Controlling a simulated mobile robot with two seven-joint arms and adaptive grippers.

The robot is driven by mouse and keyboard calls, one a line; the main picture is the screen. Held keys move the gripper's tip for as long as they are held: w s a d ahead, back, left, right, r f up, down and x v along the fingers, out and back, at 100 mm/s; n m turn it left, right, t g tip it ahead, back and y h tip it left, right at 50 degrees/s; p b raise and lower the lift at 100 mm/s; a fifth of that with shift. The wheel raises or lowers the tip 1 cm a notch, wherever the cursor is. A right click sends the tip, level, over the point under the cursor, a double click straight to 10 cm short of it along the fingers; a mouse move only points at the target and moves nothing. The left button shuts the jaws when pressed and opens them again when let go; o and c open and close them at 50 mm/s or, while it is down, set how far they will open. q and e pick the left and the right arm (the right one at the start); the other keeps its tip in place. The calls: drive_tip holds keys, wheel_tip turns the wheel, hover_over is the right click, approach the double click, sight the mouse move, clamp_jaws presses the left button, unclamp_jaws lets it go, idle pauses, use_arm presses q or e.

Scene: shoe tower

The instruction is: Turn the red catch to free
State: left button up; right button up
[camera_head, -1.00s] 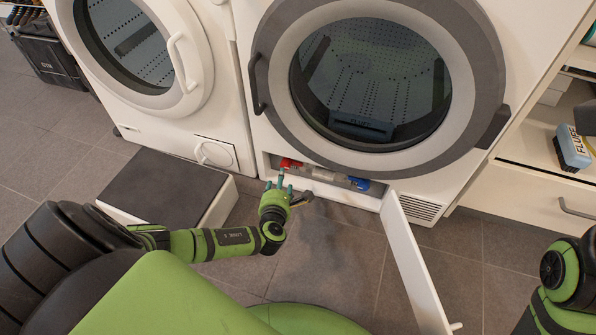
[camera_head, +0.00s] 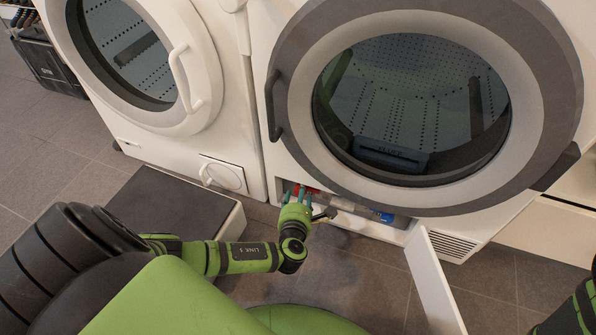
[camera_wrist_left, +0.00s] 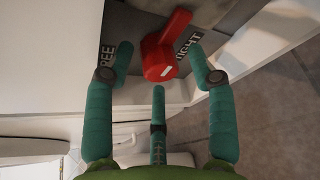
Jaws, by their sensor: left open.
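The red catch (camera_wrist_left: 163,50) sits on a dark grey plate in the left wrist view, with its arm slanting to the upper right and a short white mark on its near end. A label ending in "REE" (camera_wrist_left: 106,60) is left of it; one reading "IGHT" (camera_wrist_left: 187,46) is to its right, each partly hidden. My left gripper (camera_wrist_left: 160,70) is open, its three teal fingers around the catch's near end with visible gaps. In the head view the gripper (camera_head: 298,194) is at the low opening, partly covering the catch (camera_head: 311,189). My right gripper is out of view.
The opening lies below the right machine's round door (camera_head: 420,195). A blue part (camera_head: 382,216) sits farther right inside it. An open white flap (camera_head: 436,285) stands right of my gripper. A dark-topped step (camera_head: 170,205) is at the left.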

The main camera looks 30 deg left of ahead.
use_arm(q)
drive_tip(key=c, duration=1.1)
drive_tip(key=shift+d, duration=0.1)
